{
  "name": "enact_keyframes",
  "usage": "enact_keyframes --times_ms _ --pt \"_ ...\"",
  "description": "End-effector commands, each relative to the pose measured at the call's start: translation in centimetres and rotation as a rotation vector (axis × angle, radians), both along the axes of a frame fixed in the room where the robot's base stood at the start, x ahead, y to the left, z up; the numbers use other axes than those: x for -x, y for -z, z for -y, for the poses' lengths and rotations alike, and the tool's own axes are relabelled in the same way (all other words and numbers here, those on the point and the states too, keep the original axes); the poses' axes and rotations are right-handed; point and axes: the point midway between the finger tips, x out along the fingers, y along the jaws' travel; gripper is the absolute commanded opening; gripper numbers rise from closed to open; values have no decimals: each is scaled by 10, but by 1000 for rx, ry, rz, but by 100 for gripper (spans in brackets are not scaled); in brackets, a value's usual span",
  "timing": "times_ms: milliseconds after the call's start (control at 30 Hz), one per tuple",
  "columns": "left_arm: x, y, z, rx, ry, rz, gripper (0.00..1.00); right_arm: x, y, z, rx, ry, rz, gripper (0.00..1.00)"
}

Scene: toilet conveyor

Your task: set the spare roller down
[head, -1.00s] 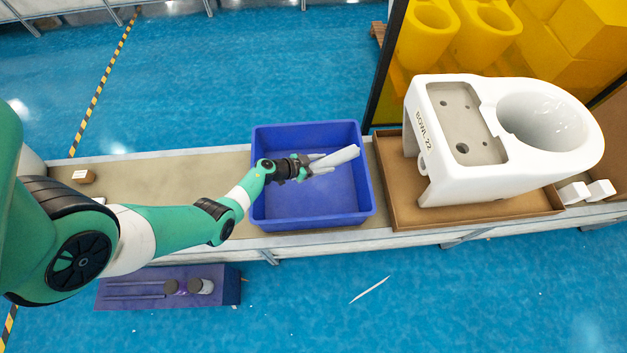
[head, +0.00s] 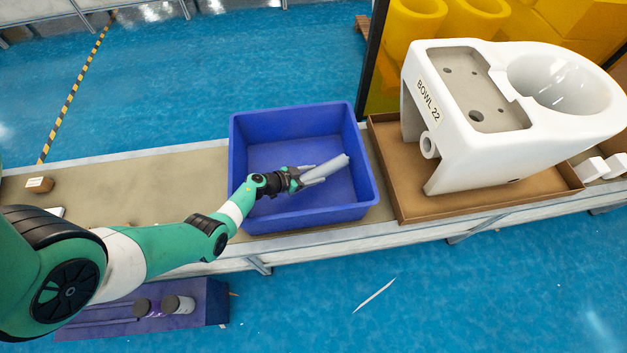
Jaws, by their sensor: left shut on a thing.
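The spare roller (head: 331,167) is a light grey cylinder, in the head view over the blue bin. My left gripper (head: 305,178) is shut on the roller near its left end. The roller points up and to the right, inside the outline of the blue bin (head: 246,131). I cannot tell whether it touches the bin's floor. The gripper's fingers partly hide the roller's near end. My right gripper is not in view.
A white toilet bowl (head: 452,150) stands in a brown tray (head: 403,195) right of the bin. A small brown block (head: 39,184) lies on the conveyor (head: 150,178) at left. A purple rack (head: 213,303) is below. White blocks (head: 592,168) sit at far right.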

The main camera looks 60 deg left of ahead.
Motion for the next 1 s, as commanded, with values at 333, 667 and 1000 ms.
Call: enact_keyframes --times_ms 333,667,1000 --pt "-1 14 -1 -2 0 3 0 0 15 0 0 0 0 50" --pt "-1 24 -1 -2 0 3 0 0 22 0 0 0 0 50" --pt "0 27 0 0 0 0 84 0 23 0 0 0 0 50"
